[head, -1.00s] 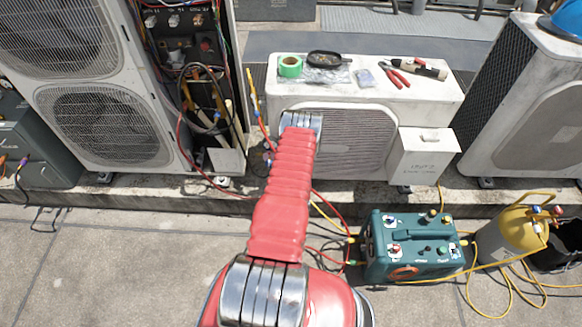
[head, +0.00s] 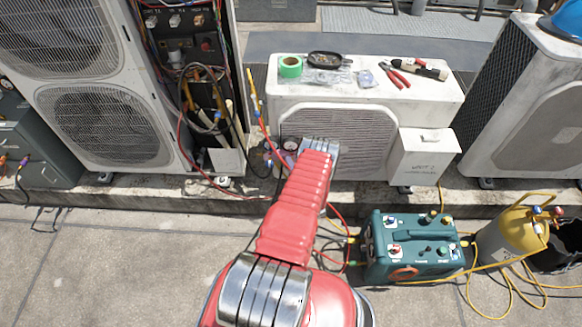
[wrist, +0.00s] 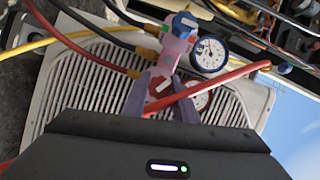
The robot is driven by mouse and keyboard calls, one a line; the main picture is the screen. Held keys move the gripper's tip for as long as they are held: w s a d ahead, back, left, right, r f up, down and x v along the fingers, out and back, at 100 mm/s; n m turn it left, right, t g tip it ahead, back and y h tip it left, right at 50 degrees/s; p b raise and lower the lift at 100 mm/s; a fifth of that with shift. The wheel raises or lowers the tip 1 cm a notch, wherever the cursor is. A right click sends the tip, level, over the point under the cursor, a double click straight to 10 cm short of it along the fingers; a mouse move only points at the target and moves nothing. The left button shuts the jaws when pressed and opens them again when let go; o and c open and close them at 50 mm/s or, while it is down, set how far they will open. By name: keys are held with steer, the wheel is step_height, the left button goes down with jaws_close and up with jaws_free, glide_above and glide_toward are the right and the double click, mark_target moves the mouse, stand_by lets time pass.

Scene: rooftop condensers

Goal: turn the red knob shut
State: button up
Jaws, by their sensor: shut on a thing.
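In the wrist view, a gauge manifold (wrist: 175,48) hangs in front of a white condenser grille (wrist: 75,85), with a blue knob (wrist: 183,24) at its far end. My gripper (wrist: 161,92) is at the near end, its grey-purple fingers on both sides of the red knob (wrist: 161,84). The fingers are closed on the knob, which is mostly hidden; its turn angle cannot be told. A white-faced gauge (wrist: 209,54) shows fully, and a second gauge (wrist: 201,98) is partly covered. In the head view my arm hides the gripper and knob.
A red hose (wrist: 215,85) crosses close by the right finger; yellow and black hoses run to the left. In the head view, the low condenser (head: 300,95) carries tape and tools on top. A teal machine (head: 412,245) and yellow cylinder (head: 512,235) stand at right.

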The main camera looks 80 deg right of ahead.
steer(key=m+h, duration=0.1)
steer(key=m, duration=0.2)
steer(key=m+t+h, duration=0.1)
steer(key=m, duration=0.2)
steer(key=shift+s+f, duration=0.1)
steer(key=shift+s, duration=0.1)
steer(key=m+h, duration=0.1)
steer(key=m, duration=0.2)
steer(key=m+h, duration=0.1)
steer(key=m, duration=0.1)
steer(key=shift+m+g, duration=0.3)
steer(key=shift+m, duration=0.1)
steer(key=shift+h, duration=0.3)
steer(key=o, duration=1)
steer(key=shift+w, duration=0.1)
steer(key=shift+o, duration=0.2)
steer(key=v, duration=0.7)
steer(key=shift+a, duration=0.25)
